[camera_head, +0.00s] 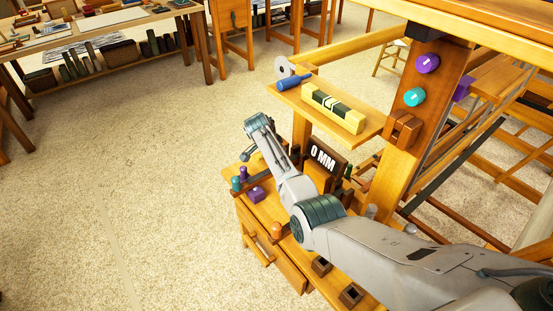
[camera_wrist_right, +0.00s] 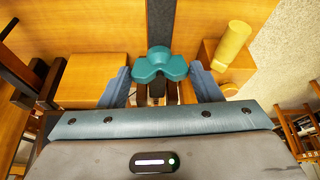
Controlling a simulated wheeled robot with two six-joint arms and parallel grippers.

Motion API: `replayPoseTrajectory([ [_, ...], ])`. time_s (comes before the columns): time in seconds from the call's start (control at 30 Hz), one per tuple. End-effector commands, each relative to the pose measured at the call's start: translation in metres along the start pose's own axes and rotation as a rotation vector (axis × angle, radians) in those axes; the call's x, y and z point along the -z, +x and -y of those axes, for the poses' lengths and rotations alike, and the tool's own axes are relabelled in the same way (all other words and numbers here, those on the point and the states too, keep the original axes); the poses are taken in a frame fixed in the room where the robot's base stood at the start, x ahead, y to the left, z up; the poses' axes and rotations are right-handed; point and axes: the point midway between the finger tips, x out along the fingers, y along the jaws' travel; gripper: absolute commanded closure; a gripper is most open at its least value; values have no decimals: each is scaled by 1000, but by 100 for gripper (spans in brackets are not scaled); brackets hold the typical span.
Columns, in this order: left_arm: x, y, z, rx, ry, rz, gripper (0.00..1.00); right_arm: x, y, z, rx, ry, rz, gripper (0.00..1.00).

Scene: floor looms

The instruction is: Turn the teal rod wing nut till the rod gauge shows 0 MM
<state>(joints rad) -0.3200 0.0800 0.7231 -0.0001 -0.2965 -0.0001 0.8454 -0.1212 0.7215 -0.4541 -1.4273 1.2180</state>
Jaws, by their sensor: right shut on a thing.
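The gauge (camera_head: 322,157) in the head view is a dark plate reading 0 MM in white. The teal wing nut (camera_wrist_right: 160,64) shows in the right wrist view, with rounded lobes, in front of a dark upright strip. My right gripper (camera_wrist_right: 160,74) has one blue-grey finger on each side of the nut and is shut on it. In the head view my right arm crosses from the lower right; its fingertips and the nut cannot be made out there. My left gripper is in neither view.
A shelf (camera_head: 283,98) holds a yellow and dark block (camera_head: 334,106) and a blue cylinder (camera_head: 294,82). A post carries a purple knob (camera_head: 428,64) and a teal knob (camera_head: 414,97). A yellow cylinder (camera_wrist_right: 233,44) stands right of the nut. Carpet at left is clear.

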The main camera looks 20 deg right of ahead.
Motion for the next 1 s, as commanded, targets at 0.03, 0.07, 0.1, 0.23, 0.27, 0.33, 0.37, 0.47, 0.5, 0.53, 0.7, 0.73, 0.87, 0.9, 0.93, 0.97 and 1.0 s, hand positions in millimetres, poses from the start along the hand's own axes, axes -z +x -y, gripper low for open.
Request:
replayPoseTrajectory([
  [0.03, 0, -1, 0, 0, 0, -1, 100, 1, -1, 1, 2, 2, -2, 65],
  [0.07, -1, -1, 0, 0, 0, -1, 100, 1, -1, 1, 2, 2, -2, 65],
  [0.1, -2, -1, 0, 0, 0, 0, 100, 1, -1, 1, 2, 2, -2, 65],
  [0.23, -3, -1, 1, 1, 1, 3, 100, 1, -1, 1, 2, 2, -2, 65],
  [0.27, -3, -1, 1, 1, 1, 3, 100, 1, -1, 1, 2, 2, -2, 65],
  [0.33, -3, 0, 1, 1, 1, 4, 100, 1, -1, 1, 2, 2, -2, 38],
  [0.37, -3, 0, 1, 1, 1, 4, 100, 1, -1, 1, 2, 1, -2, 32],
  [0.47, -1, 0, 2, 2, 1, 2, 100, 1, -1, 0, 1, 1, -1, 20],
  [0.5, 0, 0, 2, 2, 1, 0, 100, 1, -1, 0, 1, 1, -1, 20],
  [0.53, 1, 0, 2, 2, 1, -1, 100, 1, -1, 0, 1, 1, -1, 20],
  [0.7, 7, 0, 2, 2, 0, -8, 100, 0, -1, 0, 1, 0, -1, 20],
  [0.73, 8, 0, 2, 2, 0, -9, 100, 0, -2, 0, 1, 0, -1, 20],
  [0.87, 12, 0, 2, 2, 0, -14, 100, 0, -13, 1, 2, 1, -1, 20],
  [0.9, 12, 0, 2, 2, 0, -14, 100, 0, -19, 1, 4, 2, -1, 20],
  [0.93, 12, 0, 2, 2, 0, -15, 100, 0, -24, 1, 3, 2, -1, 20],
  [0.97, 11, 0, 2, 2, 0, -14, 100, 0, -30, 1, 5, 2, -1, 20],
  [1.0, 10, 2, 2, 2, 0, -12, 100, 0, -38, 2, 5, 2, -2, 20],
])
